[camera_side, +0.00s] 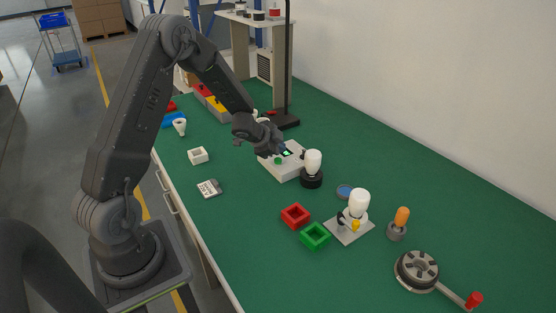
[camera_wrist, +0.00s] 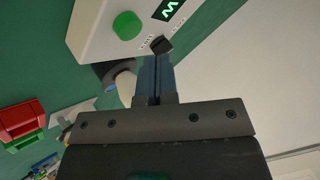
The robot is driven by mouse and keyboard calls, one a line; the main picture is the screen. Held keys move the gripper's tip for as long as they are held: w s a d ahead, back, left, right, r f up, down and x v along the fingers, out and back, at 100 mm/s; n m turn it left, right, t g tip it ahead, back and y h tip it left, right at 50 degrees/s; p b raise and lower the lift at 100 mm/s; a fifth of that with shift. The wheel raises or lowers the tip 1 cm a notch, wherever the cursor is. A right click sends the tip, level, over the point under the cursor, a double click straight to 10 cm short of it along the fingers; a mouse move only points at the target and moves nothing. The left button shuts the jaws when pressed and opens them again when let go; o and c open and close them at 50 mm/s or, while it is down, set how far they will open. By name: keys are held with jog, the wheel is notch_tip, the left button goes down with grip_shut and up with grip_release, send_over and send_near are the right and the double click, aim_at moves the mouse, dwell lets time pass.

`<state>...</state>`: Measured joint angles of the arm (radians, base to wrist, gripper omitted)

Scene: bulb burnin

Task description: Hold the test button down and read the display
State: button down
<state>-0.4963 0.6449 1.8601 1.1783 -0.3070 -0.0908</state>
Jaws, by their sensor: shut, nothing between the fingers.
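The tester is a white box (camera_side: 283,173) on the green bench; it also fills the top of the wrist view (camera_wrist: 95,33). It has a round green button (camera_wrist: 127,25), a small black square control (camera_wrist: 161,44) and a dark display (camera_wrist: 167,9). The display shows a bright green zigzag-like character, turned sideways and cut by the frame edge; I cannot read it surely. My gripper (camera_wrist: 153,60) is shut and empty. Its tips are beside the black control, apart from the green button; whether they touch the box is unclear. In the side view my gripper (camera_side: 277,148) is over the box.
A white bulb (camera_side: 313,162) stands in a black socket (camera_side: 311,180) right of the box. Another bulb (camera_side: 358,203) is on a grey plate. Red (camera_side: 295,215) and green (camera_side: 315,236) square trays lie nearer the camera. A dark lamp post (camera_side: 286,80) rises behind.

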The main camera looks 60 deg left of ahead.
jog(key=shift+r, duration=2.05)
jog(key=shift+r, duration=0.2)
notch_tip(320, 180, up, 8)
jog(key=n+y, duration=0.2)
send_over(279, 160)
jog(key=s+d, duration=0.2)
jog(key=d, duration=0.1)
jog(key=s+d+r+n+y, duration=0.2)
jog(key=s+d+r+n, duration=0.2)
jog(key=s+d+r, duration=0.25)
jog(key=s+d+r+n+g+h, duration=0.1)
jog(key=s+d+h, duration=0.1)
jog(key=s+d, duration=0.4)
jog(key=s+d+r+g+h, duration=0.2)
jog(key=s+d, duration=0.5)
jog(key=s, duration=0.6)
jog(key=shift+d+n+g+h, duration=0.3)
jog(key=shift+n+h, duration=0.1)
